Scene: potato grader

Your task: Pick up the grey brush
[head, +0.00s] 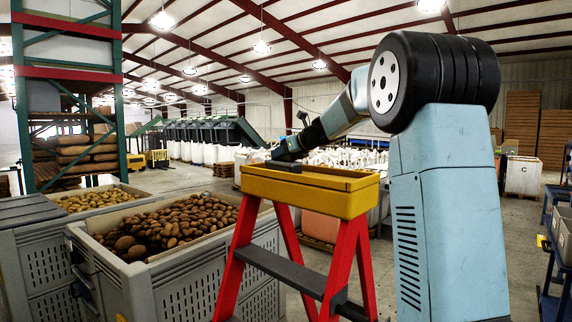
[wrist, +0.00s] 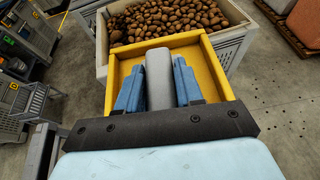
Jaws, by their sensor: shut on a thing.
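The grey brush (wrist: 159,80) shows in the wrist view as a long grey block with a rounded top, lying between the two blue fingers of my gripper (wrist: 158,72). The fingers press on it from both sides. The brush is over the yellow tray (wrist: 217,70) on top of the red stepladder. In the head view my gripper (head: 276,156) is low at the left part of the yellow tray (head: 318,194). The tray rim and gripper hide most of the brush there, so I cannot tell whether it still touches the tray floor.
The red stepladder (head: 343,250) stands in front of my arm. A grey crate of potatoes (head: 190,292) is to its left, with another potato bin (head: 40,255) behind. A blue cart (head: 553,265) is at the right edge. Open concrete floor lies right of my column.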

